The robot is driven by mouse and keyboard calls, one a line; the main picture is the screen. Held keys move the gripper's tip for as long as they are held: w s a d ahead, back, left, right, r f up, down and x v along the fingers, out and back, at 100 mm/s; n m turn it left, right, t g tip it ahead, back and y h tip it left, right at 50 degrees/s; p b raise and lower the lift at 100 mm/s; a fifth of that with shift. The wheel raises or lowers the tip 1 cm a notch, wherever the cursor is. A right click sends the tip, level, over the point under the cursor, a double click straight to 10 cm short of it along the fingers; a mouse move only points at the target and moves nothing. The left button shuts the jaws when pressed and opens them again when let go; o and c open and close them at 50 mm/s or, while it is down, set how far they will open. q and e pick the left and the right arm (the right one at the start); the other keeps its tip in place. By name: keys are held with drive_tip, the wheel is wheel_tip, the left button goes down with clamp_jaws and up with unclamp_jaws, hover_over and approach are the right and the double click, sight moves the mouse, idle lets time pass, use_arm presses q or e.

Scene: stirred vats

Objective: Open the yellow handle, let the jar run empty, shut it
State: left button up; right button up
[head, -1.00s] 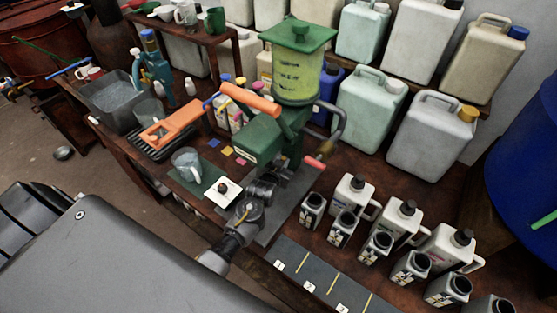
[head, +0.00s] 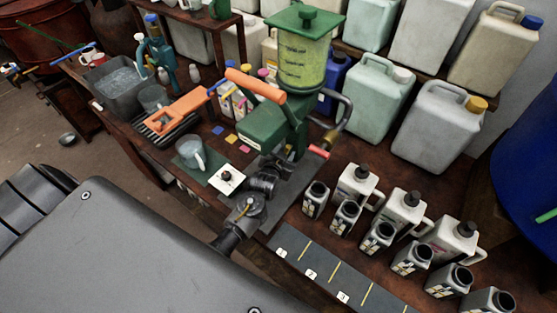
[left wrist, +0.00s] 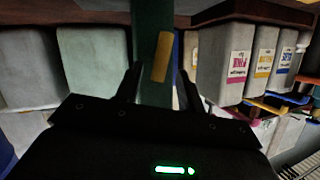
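The green dispenser (head: 268,127) carries a clear jar (head: 303,65) with yellow-green contents and a green lid. An orange lever (head: 255,86) sticks out from its top. In the left wrist view, a flat yellow handle (left wrist: 162,57) stands slightly tilted in front of the green column (left wrist: 151,25). My left gripper (left wrist: 159,75) is open, its fingers on either side of the handle; I cannot tell whether they touch it. In the head view the left gripper (head: 271,167) is low against the dispenser's front, fingertips mostly hidden. My right gripper is not in view.
A clear mug (head: 190,154) stands on a green mat left of the gripper, beside a white card with a black knob (head: 226,177). Large canisters (head: 372,97) stand behind. The dark numbered strip (head: 320,268) in front is clear.

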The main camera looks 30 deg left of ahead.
use_arm(q)
drive_tip(key=v, duration=0.8)
drive_tip(key=shift+s+b, duration=0.4)
drive_tip(key=shift+b, duration=0.05)
drive_tip(key=shift+r, duration=0.1)
